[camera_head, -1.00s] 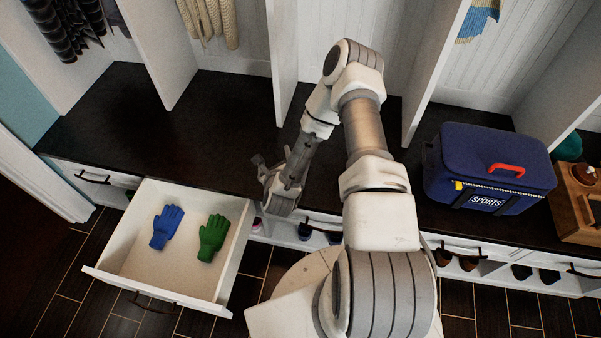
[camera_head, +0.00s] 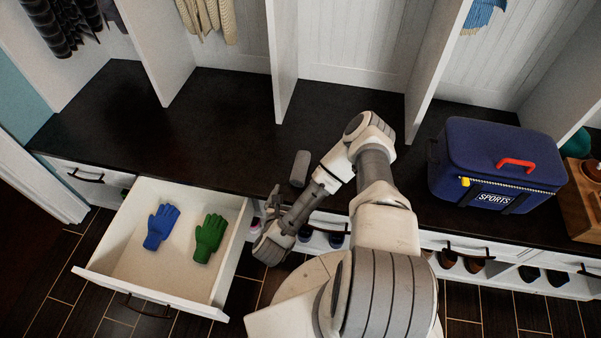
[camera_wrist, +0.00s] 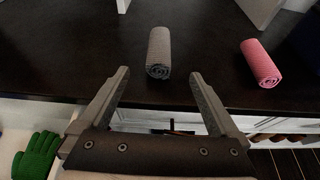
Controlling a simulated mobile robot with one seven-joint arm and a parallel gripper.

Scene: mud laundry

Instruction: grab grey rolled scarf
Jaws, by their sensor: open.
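The grey rolled scarf (camera_wrist: 158,52) lies on the dark bench top in the wrist view, ahead of my gripper and nearly centred between the fingers. It also shows in the head view (camera_head: 300,169), just left of my forearm. My gripper (camera_wrist: 160,80) is open and empty, with its fingertips short of the scarf. In the head view my gripper (camera_head: 270,215) is at the front edge of the bench, in front of the scarf and to its left.
A pink rolled item (camera_wrist: 261,63) lies right of the grey scarf. The open drawer (camera_head: 124,262) holds a blue glove (camera_head: 160,227) and a green glove (camera_head: 209,238). A blue sports bag (camera_head: 490,165) stands right on the bench (camera_head: 200,130). Upright dividers (camera_head: 283,60) rise behind.

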